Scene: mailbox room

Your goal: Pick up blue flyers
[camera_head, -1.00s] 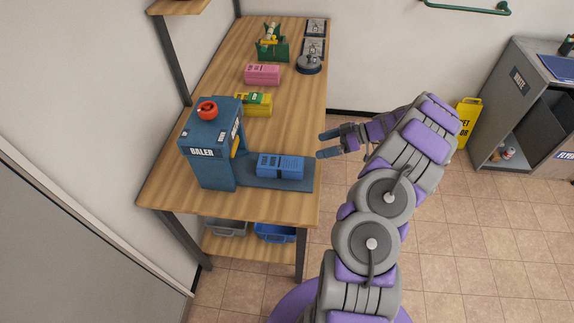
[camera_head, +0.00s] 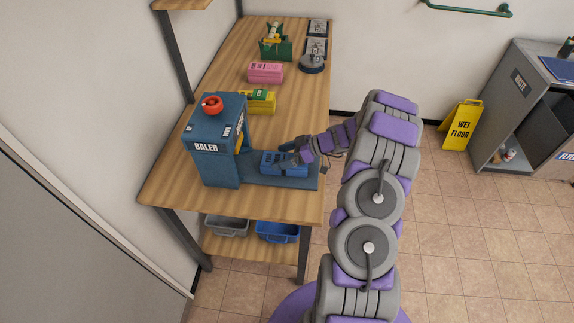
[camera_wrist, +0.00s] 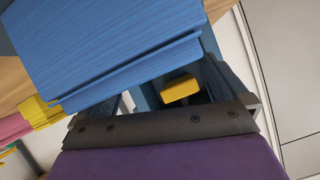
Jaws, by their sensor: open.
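The blue flyers (camera_head: 277,165) lie as a bundle on the flat tray (camera_head: 300,180) of the blue baler (camera_head: 215,145). My gripper (camera_head: 288,157) is open at the right end of the bundle, with its fingers reaching over or around that end. In the wrist view the blue flyers (camera_wrist: 110,45) fill the upper left, close in front of the jaws, and partly cover the fingers. I cannot tell whether the fingers touch the bundle.
A yellow bundle (camera_head: 260,104) and a pink bundle (camera_head: 265,73) lie farther back on the wooden table (camera_head: 300,115). A green holder (camera_head: 275,47) stands behind them. A grey bin (camera_head: 227,226) and a blue bin (camera_head: 277,232) sit on the lower shelf. A wet floor sign (camera_head: 462,125) stands right.

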